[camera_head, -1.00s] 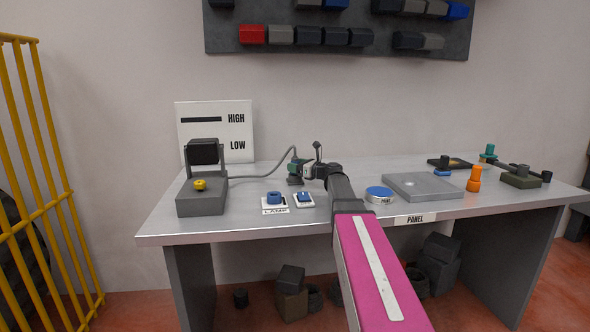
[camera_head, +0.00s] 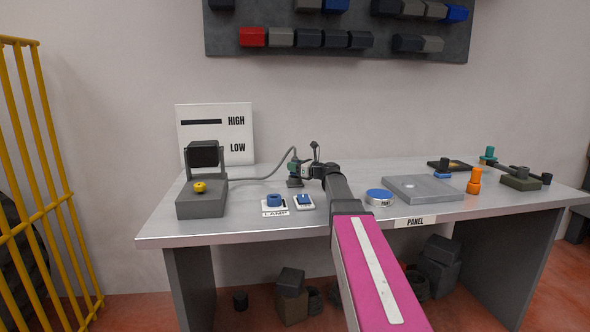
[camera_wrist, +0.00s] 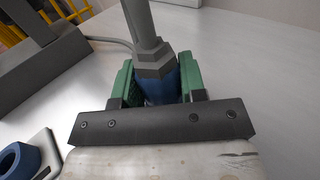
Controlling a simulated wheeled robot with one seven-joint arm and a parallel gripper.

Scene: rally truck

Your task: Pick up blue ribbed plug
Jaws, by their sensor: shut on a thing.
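The blue ribbed plug (camera_wrist: 160,88) sits between the green finger pads of my gripper (camera_wrist: 156,85) in the wrist view. A grey collar and a thick grey cable rise from its top. My gripper is shut on it. In the head view my gripper (camera_head: 294,169) is at the middle back of the bench, left of my wrist, and the plug is mostly hidden there. The cable (camera_head: 262,176) runs from the gripper area left to the grey lamp unit. A small dark grey block (camera_head: 294,183) shows just below the gripper.
The grey lamp unit (camera_head: 201,204) with a yellow knob stands at left. A blue ring (camera_head: 274,200) and a blue switch (camera_head: 304,200) sit in front of the gripper. A round blue-topped tin (camera_head: 379,196) and a grey panel plate (camera_head: 424,190) lie to the right.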

